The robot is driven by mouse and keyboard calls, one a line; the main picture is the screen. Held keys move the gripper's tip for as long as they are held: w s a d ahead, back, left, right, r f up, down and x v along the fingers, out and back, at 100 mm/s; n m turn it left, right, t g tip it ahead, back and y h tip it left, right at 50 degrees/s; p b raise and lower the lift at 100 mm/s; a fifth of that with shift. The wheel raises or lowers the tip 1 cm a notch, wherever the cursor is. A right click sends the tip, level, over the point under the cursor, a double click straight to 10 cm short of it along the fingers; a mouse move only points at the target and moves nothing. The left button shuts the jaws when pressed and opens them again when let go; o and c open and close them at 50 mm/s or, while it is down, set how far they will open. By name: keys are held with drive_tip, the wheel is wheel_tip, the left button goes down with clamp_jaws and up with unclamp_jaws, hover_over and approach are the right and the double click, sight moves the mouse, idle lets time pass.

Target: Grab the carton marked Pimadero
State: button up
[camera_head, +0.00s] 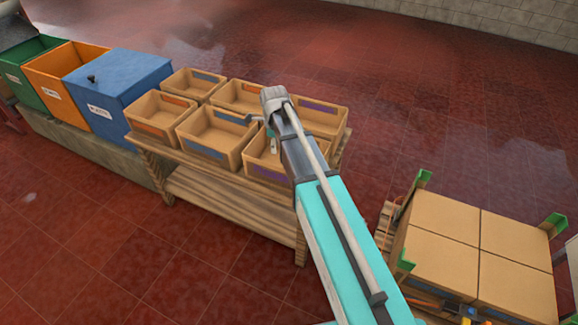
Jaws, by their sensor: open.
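Several open tan cartons stand in two rows on a wooden table, among them a front left one (158,118), a front middle one (207,137) and a back right one (322,118). They carry orange, blue or purple labels. No lettering is readable, so I cannot tell which carton is marked Pimadero. My gripper (262,131) is over the right part of the table, above the front right carton (262,162), and is partly hidden by my arm. It is open and holds nothing that I can see. My arm covers part of the right-hand cartons.
The wooden table (225,197) has a lower shelf. Green (28,66), orange (62,75) and blue (120,85) bins stand on a ledge at left. Closed cartons (445,215) with green corner pieces are grouped at right. The red tiled floor (430,110) behind is clear.

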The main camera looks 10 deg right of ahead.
sight(276, 166)
drive_tip(key=shift+w+a+f+m, duration=0.15)
drive_tip(key=shift+w+m, duration=0.2)
drive_tip(key=shift+m, duration=0.1)
drive_tip(key=shift+w+a+f+m, duration=0.1)
drive_tip(key=shift+w+a+m, duration=0.05)
drive_tip(key=shift+w+m, duration=0.25)
drive_tip(key=shift+f, duration=0.1)
wheel_tip(276, 166, down, 8)
drive_tip(key=b, duration=0.9)
drive_tip(key=shift+s+f, duration=0.1)
drive_tip(key=shift+f, duration=0.1)
drive_tip(key=shift+f, duration=0.15)
drive_tip(key=f+b, duration=0.3)
drive_tip(key=shift+s+d, duration=0.15)
drive_tip(key=shift+s, duration=0.05)
drive_tip(key=shift+f+b, duration=0.95)
drive_tip(key=shift+b, duration=0.1)
